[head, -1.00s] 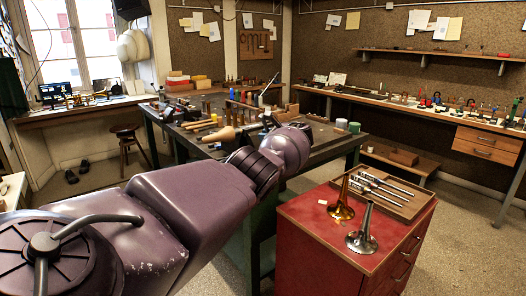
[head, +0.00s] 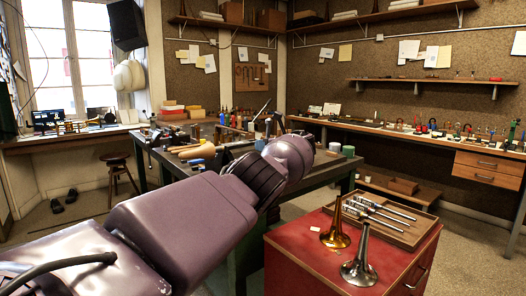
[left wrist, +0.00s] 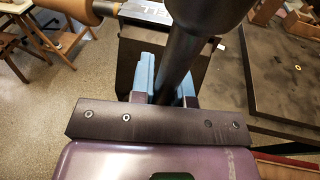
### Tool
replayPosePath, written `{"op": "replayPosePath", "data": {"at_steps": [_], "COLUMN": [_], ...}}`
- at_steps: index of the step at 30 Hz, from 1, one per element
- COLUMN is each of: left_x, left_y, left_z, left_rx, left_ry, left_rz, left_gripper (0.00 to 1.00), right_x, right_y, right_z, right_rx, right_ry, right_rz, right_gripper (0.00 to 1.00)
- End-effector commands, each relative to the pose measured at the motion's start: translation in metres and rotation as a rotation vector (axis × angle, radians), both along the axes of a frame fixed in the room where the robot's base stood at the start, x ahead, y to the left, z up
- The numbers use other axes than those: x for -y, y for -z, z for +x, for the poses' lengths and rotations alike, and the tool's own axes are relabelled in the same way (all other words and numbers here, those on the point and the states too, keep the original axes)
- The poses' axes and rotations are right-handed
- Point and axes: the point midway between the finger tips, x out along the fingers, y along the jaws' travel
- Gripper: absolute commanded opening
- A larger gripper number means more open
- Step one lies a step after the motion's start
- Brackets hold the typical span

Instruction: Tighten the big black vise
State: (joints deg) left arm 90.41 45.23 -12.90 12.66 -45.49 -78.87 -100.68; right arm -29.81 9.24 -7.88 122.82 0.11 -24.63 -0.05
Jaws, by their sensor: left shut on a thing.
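In the left wrist view my left gripper (left wrist: 166,82) has its blue-padded fingers closed on a dark round bar (left wrist: 181,52), which looks like the handle of the big black vise. The bar runs up to a wider dark rounded part (left wrist: 205,14) at the top of the picture. Dark blocky metal shows behind the fingers, but I cannot tell its full shape. In the head view my left arm reaches to the near side of the workbench, and its wrist hides the fingers and most of the vise. My right gripper is in neither view.
The workbench (head: 325,167) carries tools, bottles and wooden pieces. A stool (head: 117,160) stands at the left. Floor shows between them.

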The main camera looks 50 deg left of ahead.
Motion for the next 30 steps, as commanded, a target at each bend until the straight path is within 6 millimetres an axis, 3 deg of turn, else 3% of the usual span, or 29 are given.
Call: {"op": "replayPosePath", "data": {"at_steps": [1, 14, 15, 19, 30], "left_x": [0.0041, 0.0038, 0.0038, 0.0029, 0.0070], "left_y": [0.0100, 0.0083, 0.0083, 0.0064, 0.0000], "left_z": [0.0034, 0.0033, 0.0032, 0.0028, 0.0026], "left_rx": [-0.018, -0.023, -0.022, -0.020, -0.013], "left_ry": [0.003, 0.002, 0.002, 0.002, 0.003], "left_rz": [-0.007, -0.007, -0.006, -0.005, -0.002], "left_gripper": [0.00, 0.00, 0.22, 0.41, 0.41], "right_x": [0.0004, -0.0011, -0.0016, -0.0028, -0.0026], "right_y": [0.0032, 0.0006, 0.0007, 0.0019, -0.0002], "right_z": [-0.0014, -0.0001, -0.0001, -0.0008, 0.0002], "right_rx": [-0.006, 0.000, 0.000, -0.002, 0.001], "right_ry": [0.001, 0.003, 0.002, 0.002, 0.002], "right_rz": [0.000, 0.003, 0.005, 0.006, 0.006], "right_gripper": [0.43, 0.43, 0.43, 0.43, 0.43]}}
